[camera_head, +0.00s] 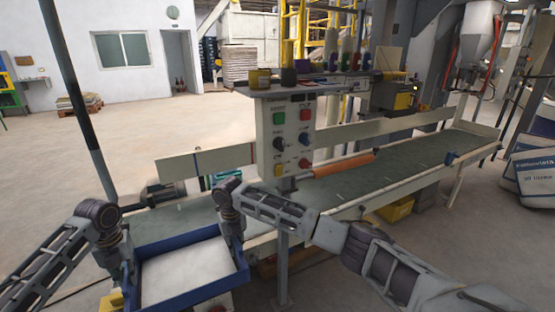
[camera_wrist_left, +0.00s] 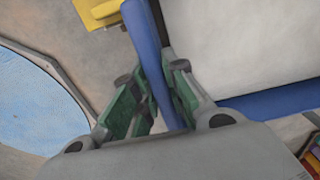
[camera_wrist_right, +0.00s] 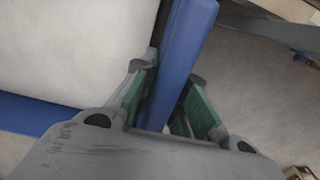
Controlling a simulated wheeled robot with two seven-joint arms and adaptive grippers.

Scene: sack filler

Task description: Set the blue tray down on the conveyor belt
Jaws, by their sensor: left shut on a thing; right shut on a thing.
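The blue tray (camera_head: 205,291) with a pale inside is at the lower left of the head view, level or nearly so. My left gripper (camera_head: 125,265) is shut on its left wall; in the left wrist view the green-padded fingers (camera_wrist_left: 158,100) sit on both sides of the blue wall. My right gripper (camera_head: 236,240) is shut on the right wall, also in the right wrist view (camera_wrist_right: 165,100). The conveyor belt (camera_head: 400,170) is dark green and runs from left to far right. The tray appears in front of its left end, overlapping it in the picture; the gap is unclear.
A low rail (camera_head: 215,160) runs behind the belt. A yellow crate (camera_head: 396,210) is under the belt.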

